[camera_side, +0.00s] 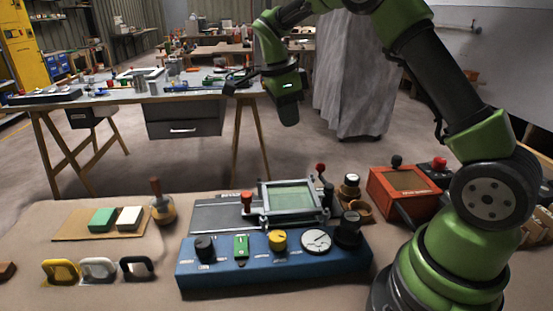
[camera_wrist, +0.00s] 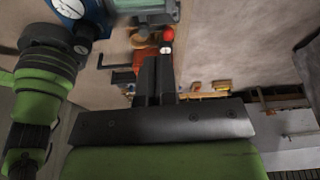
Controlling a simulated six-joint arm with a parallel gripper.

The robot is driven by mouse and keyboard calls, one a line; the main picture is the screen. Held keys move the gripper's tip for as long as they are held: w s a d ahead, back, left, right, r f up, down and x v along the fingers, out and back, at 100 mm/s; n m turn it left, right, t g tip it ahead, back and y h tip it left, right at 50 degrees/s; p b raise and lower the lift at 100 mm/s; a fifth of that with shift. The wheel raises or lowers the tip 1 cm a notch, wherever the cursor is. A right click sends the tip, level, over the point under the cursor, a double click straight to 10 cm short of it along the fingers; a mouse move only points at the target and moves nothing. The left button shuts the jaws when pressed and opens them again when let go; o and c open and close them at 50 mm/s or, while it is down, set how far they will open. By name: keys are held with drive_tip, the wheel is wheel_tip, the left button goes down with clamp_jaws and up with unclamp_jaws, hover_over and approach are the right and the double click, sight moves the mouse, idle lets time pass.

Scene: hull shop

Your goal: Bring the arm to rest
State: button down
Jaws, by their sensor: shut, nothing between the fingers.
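My gripper (camera_side: 232,83) is held high at the upper middle of the side view, well above the bench, pointing left. It is small and dark there against the far worktable. In the wrist view my gripper's two dark fingers (camera_wrist: 158,65) lie together, shut, with nothing held between them. My green and black arm is raised, its links arching up past the top edge of the side view. Part of the arm is out of frame.
Below stand a blue control panel (camera_side: 215,275) with knobs and a gauge, a screen device (camera_side: 290,196), an orange-red box (camera_side: 400,188), a board (camera_side: 75,228) with green and white blocks, and several handles (camera_side: 98,269). A worktable (camera_side: 200,97) stands behind. Air around my gripper looks clear.

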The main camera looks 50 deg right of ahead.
drive_tip(key=s+a+r+n+t+y, duration=0.2)
drive_tip(key=s+a+r+n+t, duration=0.3)
drive_tip(key=s+a+r+n, duration=0.45)
drive_tip(key=s+a+n+t+y, duration=0.2)
drive_tip(key=s+a+n+t, duration=0.1)
drive_tip(key=s+n, duration=0.8)
drive_tip(key=shift+a+r+n+t, duration=0.2)
drive_tip(key=shift+a+n+t, duration=0.15)
drive_tip(key=shift+n, duration=0.2)
drive_tip(key=c, duration=1.8)
unclamp_jaws()
drive_tip(key=shift+d, duration=0.1)
